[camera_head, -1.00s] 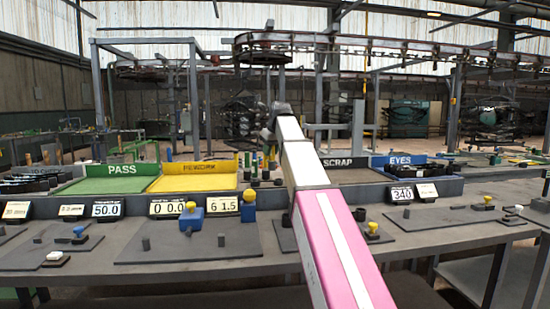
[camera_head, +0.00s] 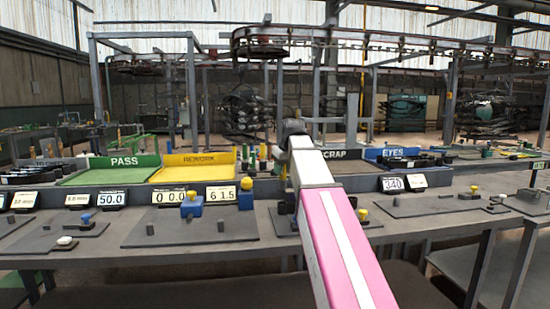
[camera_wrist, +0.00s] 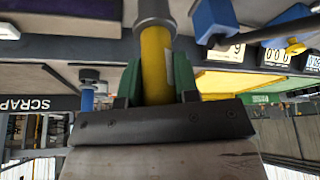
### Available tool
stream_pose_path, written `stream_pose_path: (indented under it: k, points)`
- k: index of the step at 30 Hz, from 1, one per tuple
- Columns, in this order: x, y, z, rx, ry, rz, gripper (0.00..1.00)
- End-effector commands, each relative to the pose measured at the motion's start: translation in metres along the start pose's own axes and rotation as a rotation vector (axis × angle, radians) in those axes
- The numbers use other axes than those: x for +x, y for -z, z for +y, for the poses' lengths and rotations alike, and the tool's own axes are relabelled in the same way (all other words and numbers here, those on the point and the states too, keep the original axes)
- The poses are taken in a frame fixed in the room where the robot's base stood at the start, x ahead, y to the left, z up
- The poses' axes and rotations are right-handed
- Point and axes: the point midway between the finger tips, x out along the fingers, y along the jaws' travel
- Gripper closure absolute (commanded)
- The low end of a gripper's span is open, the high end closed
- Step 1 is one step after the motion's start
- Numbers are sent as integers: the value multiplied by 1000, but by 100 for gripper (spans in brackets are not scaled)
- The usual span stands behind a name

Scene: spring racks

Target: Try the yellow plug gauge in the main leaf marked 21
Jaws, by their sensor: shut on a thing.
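The yellow plug gauge (camera_wrist: 156,52) is between the green pads of my gripper (camera_wrist: 156,78) in the wrist view. Its yellow body ends in a wider grey part at the top of that picture. My gripper is shut on it and holds it above the bench. I see no leaf that I can read as marked 21 in either view.
The grey bench (camera_head: 330,262) carries blue fixtures with yellow knobs (camera_head: 191,205) and displays such as 50.0 (camera_head: 112,198) and 340 (camera_head: 392,184). Behind stand the green PASS tray (camera_head: 124,162), yellow REWORK tray (camera_head: 195,159), a SCRAP tray and blue EYES tray (camera_head: 390,153).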

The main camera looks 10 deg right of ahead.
Motion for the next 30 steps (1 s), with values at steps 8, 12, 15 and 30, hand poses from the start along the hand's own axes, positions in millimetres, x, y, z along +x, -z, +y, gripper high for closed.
stream_pose_path:
  k: [8, 12, 15, 30]
  points:
    - [9, -5, 0, -1, 0, 2, 92]
    - [18, -9, 0, 0, 0, 1, 92]
    - [26, -12, 0, 0, 0, 0, 92]
    - [50, -21, 0, 0, 0, 2, 92]
